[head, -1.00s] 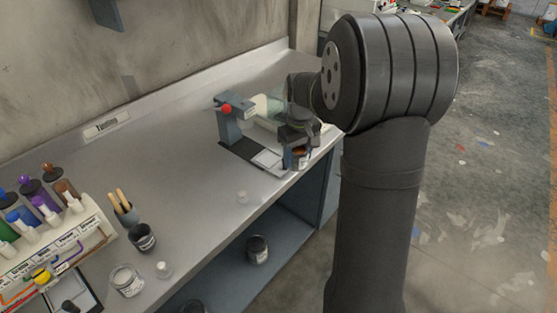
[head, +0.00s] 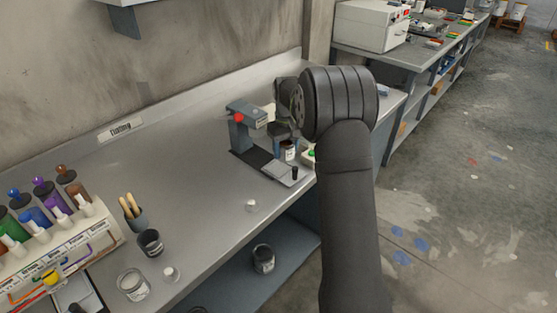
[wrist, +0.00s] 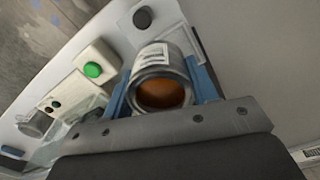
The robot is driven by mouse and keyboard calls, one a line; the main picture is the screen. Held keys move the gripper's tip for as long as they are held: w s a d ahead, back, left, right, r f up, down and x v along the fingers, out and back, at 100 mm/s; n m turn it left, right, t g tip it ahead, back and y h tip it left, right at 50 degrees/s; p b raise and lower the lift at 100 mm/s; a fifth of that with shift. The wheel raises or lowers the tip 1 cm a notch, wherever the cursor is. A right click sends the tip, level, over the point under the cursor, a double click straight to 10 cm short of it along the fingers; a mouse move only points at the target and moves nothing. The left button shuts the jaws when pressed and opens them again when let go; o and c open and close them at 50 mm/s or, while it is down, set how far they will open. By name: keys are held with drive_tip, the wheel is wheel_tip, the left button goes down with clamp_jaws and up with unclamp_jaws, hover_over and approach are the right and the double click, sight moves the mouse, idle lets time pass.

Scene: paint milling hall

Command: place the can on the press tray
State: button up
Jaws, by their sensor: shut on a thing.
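The can (wrist: 161,72) is a small metal tin with a white label and orange-brown contents. In the wrist view it sits between the two blue fingers of my gripper (wrist: 165,85), which is shut on it. In the head view the can (head: 287,150) shows below my gripper (head: 286,147), beside the press (head: 240,131), a grey-blue frame with a red knob. The press tray (head: 279,171) is a light plate at the front of the press's dark base. The can appears over or close to the tray; I cannot tell whether it touches.
A control box with a green button (wrist: 93,70) stands beside the can. A paint rack (head: 60,243), a brush cup (head: 131,211), a dark can (head: 150,242) and a glass jar (head: 132,284) stand to the left. The middle of the bench (head: 195,165) is clear.

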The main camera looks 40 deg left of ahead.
drive_tip(key=shift+s+a+f, duration=0.25)
drive_tip(key=shift+a+f, duration=0.15)
drive_tip(key=shift+a, duration=0.2)
drive_tip(key=shift+s+a+f, duration=0.2)
drive_tip(key=shift+a+f, duration=0.2)
drive_tip(key=shift+a, duration=0.2)
drive_tip(key=shift+f, duration=1.9)
drive_tip(key=shift+f, duration=0.15)
drive_tip(key=o, duration=1.1)
drive_tip(key=shift+c, duration=0.2)
wheel_tip(320, 180, up, 12)
drive_tip(key=shift+r, duration=0.15)
